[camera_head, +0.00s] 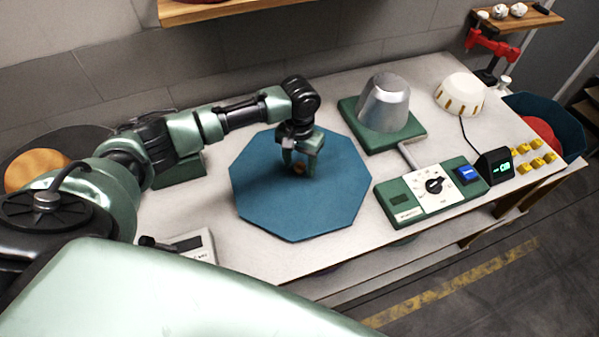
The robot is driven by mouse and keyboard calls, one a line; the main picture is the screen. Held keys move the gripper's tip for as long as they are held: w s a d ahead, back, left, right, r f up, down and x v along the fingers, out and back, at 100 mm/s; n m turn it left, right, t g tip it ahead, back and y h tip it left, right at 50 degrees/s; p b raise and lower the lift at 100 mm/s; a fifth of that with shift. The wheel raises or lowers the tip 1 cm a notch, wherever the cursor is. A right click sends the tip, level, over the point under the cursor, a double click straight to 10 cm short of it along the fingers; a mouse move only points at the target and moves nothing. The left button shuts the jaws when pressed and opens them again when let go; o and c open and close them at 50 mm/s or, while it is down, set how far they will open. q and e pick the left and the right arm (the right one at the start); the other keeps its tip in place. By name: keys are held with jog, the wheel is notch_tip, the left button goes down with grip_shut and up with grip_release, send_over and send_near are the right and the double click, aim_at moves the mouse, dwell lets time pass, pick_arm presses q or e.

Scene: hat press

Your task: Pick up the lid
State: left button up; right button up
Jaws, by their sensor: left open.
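The lid appears to be the flat blue octagonal panel (265,205) lying on the grey table. My right gripper is not in view.
A silver hat form (384,103) on a green base stands behind right. A control panel (430,192) with a dial is to the right. A white domed thing (460,93), several yellow blocks (525,157) and a blue bin (550,115) lie further right.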

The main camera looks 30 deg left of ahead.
pick_arm(q)
grip_shut()
dwell(1.4)
